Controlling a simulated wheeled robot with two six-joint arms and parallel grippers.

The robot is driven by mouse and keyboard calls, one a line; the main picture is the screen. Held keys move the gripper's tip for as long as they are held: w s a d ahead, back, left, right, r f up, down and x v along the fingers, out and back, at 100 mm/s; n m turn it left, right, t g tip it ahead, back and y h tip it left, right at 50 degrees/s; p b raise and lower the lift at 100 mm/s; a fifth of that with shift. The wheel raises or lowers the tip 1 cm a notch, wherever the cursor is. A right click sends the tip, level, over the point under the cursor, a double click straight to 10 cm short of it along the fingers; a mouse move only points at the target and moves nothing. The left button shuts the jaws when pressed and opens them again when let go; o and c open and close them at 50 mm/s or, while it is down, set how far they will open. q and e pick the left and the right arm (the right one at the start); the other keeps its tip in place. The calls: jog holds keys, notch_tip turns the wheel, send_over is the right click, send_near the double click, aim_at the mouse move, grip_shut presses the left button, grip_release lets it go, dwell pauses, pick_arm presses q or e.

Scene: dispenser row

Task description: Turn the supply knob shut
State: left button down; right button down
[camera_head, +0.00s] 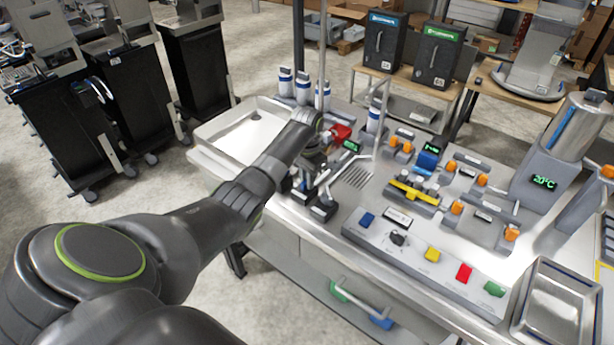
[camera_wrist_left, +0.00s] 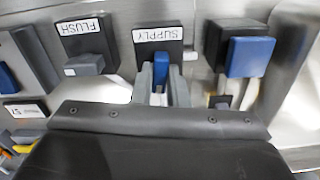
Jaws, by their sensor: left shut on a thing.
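The supply knob (camera_wrist_left: 161,70) is a narrow blue handle below a black block (camera_wrist_left: 157,36) labelled SUPPLY in the left wrist view. My left gripper (camera_wrist_left: 161,88) has one grey finger on each side of the handle and is shut on it. The handle runs up and down in that view, in line with the fingers. In the head view my left gripper (camera_head: 318,168) points down at the row of dark knob blocks on the bench, and its own wrist hides the supply knob. My right gripper is in neither view.
Beside the supply knob are the FLUSH knob (camera_wrist_left: 86,64), with a grey handle, and another blue knob (camera_wrist_left: 250,57). A red part (camera_head: 341,132) sits close behind my wrist. A button panel (camera_head: 430,255) and a steel tray (camera_head: 555,305) lie to the right.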

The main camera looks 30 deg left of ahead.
pick_arm(q)
jog(key=m+p, duration=0.1)
jog(key=m, duration=0.1)
jog(key=m+p, duration=0.1)
jog(key=m, duration=0.1)
jog(key=shift+r+m, duration=0.2)
jog(key=shift+m, duration=0.1)
jog(key=m+p, duration=0.1)
jog(key=m, duration=0.3)
jog(key=shift+w+m, duration=0.1)
jog(key=shift+m, duration=0.2)
jog(key=m+p, duration=0.1)
jog(key=m, duration=0.2)
jog(key=shift+f+m, duration=0.1)
jog(key=shift+m, duration=2.1)
jog(key=c, duration=1.4)
grip_release()
jog(key=shift+c, duration=0.2)
